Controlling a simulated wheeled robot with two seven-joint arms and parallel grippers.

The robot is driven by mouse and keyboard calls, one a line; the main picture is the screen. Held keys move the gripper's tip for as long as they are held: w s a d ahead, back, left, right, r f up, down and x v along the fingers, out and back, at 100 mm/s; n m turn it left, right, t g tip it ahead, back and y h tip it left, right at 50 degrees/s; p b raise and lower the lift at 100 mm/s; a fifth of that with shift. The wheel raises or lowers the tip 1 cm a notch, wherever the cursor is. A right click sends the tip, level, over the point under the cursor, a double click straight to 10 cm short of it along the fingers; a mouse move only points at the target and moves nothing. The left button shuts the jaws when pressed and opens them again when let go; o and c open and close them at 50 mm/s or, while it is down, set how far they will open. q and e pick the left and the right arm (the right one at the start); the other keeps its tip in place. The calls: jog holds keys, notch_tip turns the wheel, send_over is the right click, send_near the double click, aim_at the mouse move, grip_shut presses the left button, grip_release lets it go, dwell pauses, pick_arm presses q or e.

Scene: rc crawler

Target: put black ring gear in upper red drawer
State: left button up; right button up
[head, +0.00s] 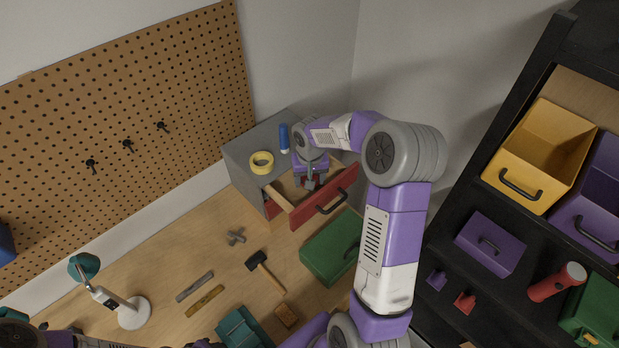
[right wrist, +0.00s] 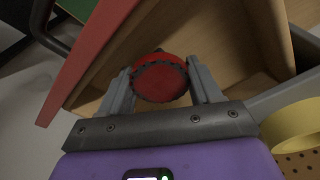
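The upper red drawer (head: 338,189) of the grey cabinet (head: 243,165) is pulled open, and its wooden inside shows. My right gripper (head: 310,183) reaches down over the open drawer. In the right wrist view, a round piece with a dark toothed rim and a red face (right wrist: 160,82) sits between the two fingers of my right gripper (right wrist: 163,85). The fingers appear to touch its sides. It is the only gear-like thing I see; its far side is hidden. Part of my left arm shows at the lower left edge of the head view; its fingers do not show.
Yellow tape (head: 261,162) and a blue cylinder (head: 284,138) stand on the cabinet top. A green box (head: 328,246), a hammer (head: 265,270) and a desk lamp (head: 130,312) are on the bench. A black shelf with coloured bins (head: 535,160) stands at the right.

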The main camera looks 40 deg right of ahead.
jog(key=o, duration=0.4)
jog(key=shift+o, duration=0.2)
jog(key=shift+r, duration=0.1)
notch_tip(320, 180, up, 12)
jog(key=s, duration=0.1)
jog(key=shift+s+a, duration=0.15)
jog(key=shift+a, duration=0.2)
